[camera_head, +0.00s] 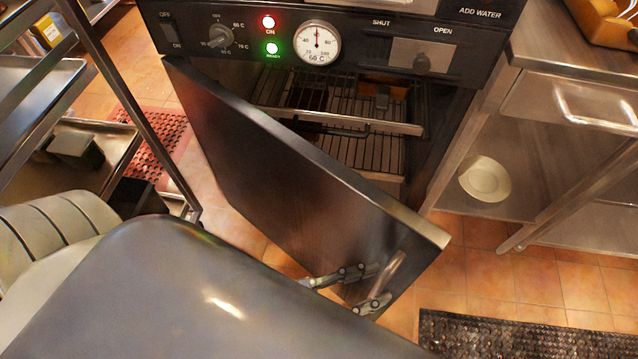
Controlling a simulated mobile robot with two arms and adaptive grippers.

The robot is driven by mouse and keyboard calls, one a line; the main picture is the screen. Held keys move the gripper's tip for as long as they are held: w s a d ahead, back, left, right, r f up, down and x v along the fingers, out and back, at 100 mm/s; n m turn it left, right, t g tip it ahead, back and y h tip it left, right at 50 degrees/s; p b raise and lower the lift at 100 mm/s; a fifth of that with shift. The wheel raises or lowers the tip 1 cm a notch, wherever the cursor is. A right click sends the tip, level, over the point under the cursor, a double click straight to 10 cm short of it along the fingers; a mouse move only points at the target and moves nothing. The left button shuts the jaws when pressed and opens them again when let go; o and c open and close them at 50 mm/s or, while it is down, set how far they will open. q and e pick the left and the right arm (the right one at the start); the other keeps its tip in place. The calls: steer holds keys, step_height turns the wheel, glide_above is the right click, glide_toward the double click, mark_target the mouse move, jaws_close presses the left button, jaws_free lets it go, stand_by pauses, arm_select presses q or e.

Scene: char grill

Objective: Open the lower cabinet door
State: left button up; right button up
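The dark lower cabinet door (265,165) stands partly swung open, hinged at the cabinet's left side, its free edge toward me at the lower right. A metal bar handle (393,268) is on its outer face near that free edge. My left gripper (376,284) is at the handle, with its two fingers visibly apart. One finger reaches the handle's middle and the other is by its lower end; whether they touch it I cannot tell. The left gripper's base is hidden. My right gripper is not in view.
Inside the cabinet are wire racks (350,125). A control panel (330,35) with lit lamps and a dial is above. A metal rack (130,90) stands left, a steel counter (530,150) with a plate (485,180) right. A dark mat (530,335) lies on the tiled floor.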

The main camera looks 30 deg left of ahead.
arm_select(q)
steer(key=v, duration=0.9)
steer(key=shift+a, duration=0.25)
steer(key=shift+r, duration=0.1)
